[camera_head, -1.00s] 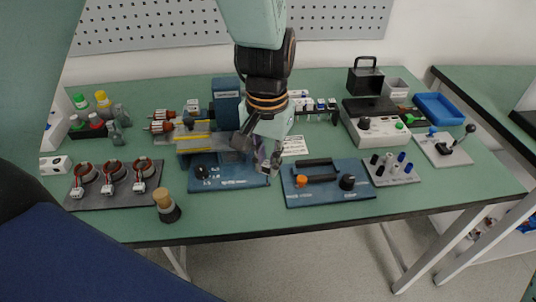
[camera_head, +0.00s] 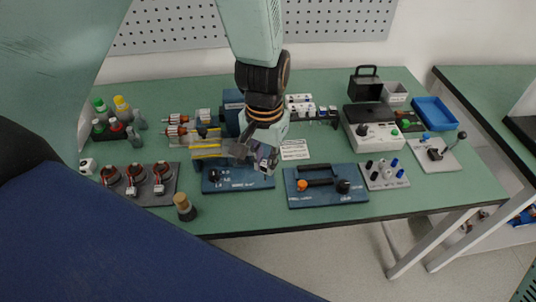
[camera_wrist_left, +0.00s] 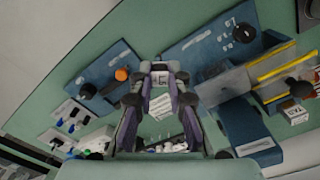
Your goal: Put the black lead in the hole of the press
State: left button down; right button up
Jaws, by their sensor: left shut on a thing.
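My left gripper (camera_head: 262,160) hangs over the middle of the bench, beside the left blue board (camera_head: 235,183). Several black, white and blue pegs stand on a light grey holder (camera_head: 386,184) at the right; the black ones (camera_head: 370,164) may be the black leads. A light plate with a black-knobbed lever (camera_head: 425,161) at the far right may be the press; its hole cannot be made out. My right gripper is out of view.
Another blue board (camera_head: 330,200), with orange and black knobs, lies right of the gripper. A grey control box (camera_head: 376,141) and a blue tray (camera_head: 436,112) are at the back right. Coils on a dark plate (camera_head: 150,198) and a cork-topped bottle (camera_head: 184,206) are at the left.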

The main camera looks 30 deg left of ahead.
pick_arm(q)
jog(key=w+a+r+m+p, duration=0.2)
jog(key=w+a+m+p, duration=0.2)
jog(key=a+m+p, duration=0.15)
jog(key=w+a+r+m+p, duration=0.3)
jog(key=w+a+m+p, duration=0.1)
jog(key=a+m, duration=0.2)
notch_tip(320, 180, down, 4)
jog(key=b, duration=0.3)
jog(key=shift+s+f+b, duration=0.1)
jog(key=shift+f+b, duration=0.1)
jog(key=shift+b, duration=0.15)
jog(key=shift+d+f, duration=0.1)
jog(key=shift+f, duration=0.1)
jog(key=shift+f, duration=0.1)
